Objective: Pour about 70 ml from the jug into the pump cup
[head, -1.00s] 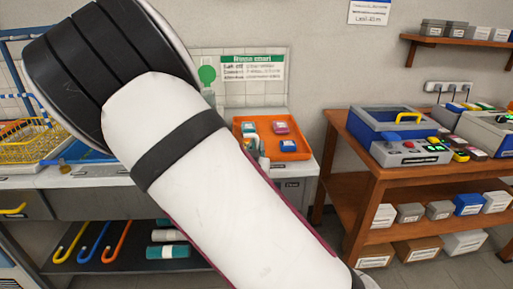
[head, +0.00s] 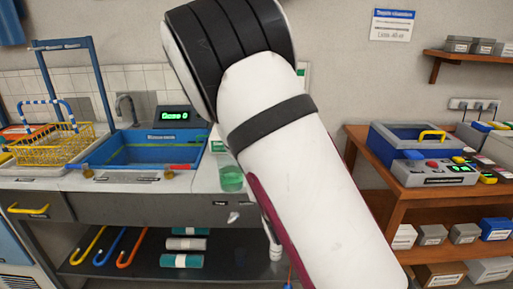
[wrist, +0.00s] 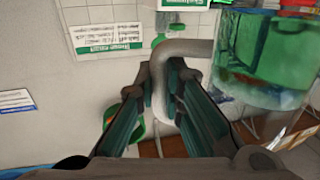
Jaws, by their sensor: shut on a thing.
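The jug (head: 231,178) is a clear vessel with green liquid, seen beside my arm over the grey counter in the head view. In the wrist view the jug (wrist: 265,60) fills the upper right, with its grey handle (wrist: 190,47) to its left. My gripper (wrist: 167,85) is shut on this handle. My arm hides the gripper in the head view. I cannot make out the pump cup in either view.
A blue basin (head: 150,150) with a tap (head: 126,105) and a lit display (head: 175,115) stands left of the jug. A yellow wire basket (head: 50,148) is farther left. A wooden bench (head: 395,185) with boxes and a control panel stands right.

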